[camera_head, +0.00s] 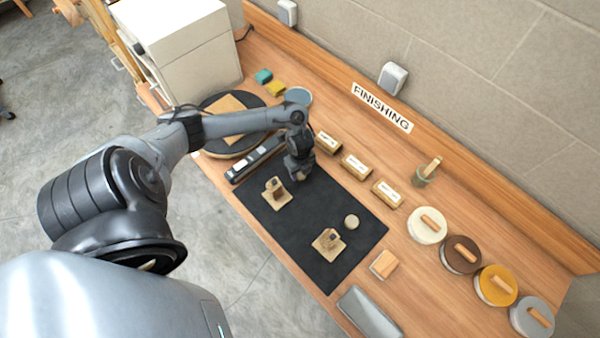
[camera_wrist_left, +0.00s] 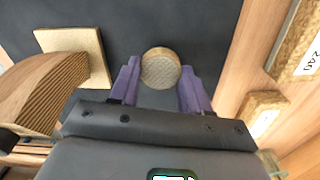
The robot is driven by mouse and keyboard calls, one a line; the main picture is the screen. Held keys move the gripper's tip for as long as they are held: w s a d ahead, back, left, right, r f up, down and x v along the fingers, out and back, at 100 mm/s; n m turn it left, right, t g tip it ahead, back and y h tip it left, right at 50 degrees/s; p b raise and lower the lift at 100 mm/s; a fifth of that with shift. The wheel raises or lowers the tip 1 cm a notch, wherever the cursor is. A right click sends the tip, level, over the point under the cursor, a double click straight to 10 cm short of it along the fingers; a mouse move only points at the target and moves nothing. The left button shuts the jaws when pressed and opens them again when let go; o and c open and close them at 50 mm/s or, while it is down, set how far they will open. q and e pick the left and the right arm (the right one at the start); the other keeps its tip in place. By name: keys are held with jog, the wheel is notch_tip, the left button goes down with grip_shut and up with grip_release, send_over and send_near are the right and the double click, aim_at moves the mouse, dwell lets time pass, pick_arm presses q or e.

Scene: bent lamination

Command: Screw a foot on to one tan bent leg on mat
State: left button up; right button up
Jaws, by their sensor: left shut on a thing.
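Two tan bent legs stand on the black mat (camera_head: 307,228), each with a square plate. One leg (camera_head: 274,190) is at the mat's left part, the other (camera_head: 328,240) nearer its right end. A loose round tan foot (camera_head: 351,221) lies on the mat beside the second leg. My left gripper (camera_head: 298,176) is low over the mat's back left part. In the left wrist view its purple fingers are shut on a round foot (camera_wrist_left: 160,68), one finger on each side. A leg (camera_wrist_left: 45,95) with its square plate (camera_wrist_left: 88,52) is left of them, apart from the held foot. My right gripper is out of view.
Labelled blocks (camera_head: 355,166) line the mat's back edge. Lidded tins (camera_head: 461,254) and a brush jar (camera_head: 424,176) stand to the right. A wooden block (camera_head: 384,263) and a grey tray (camera_head: 367,313) lie beyond the mat's right end. A black turntable (camera_head: 212,139) is left.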

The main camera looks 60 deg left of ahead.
pick_arm(q)
jog(key=d+r, duration=0.1)
jog(key=w+d+r, duration=0.1)
jog(key=r, duration=0.1)
jog(key=d+r, duration=0.1)
jog(key=shift+w+r, duration=0.15)
jog(key=w+d+r+p, duration=0.2)
jog(key=d+r+p, duration=0.1)
jog(key=d, duration=0.5)
jog(key=shift+w+r+p, duration=0.2)
jog(key=shift+r+p, duration=0.1)
jog(key=shift+r, duration=0.55)
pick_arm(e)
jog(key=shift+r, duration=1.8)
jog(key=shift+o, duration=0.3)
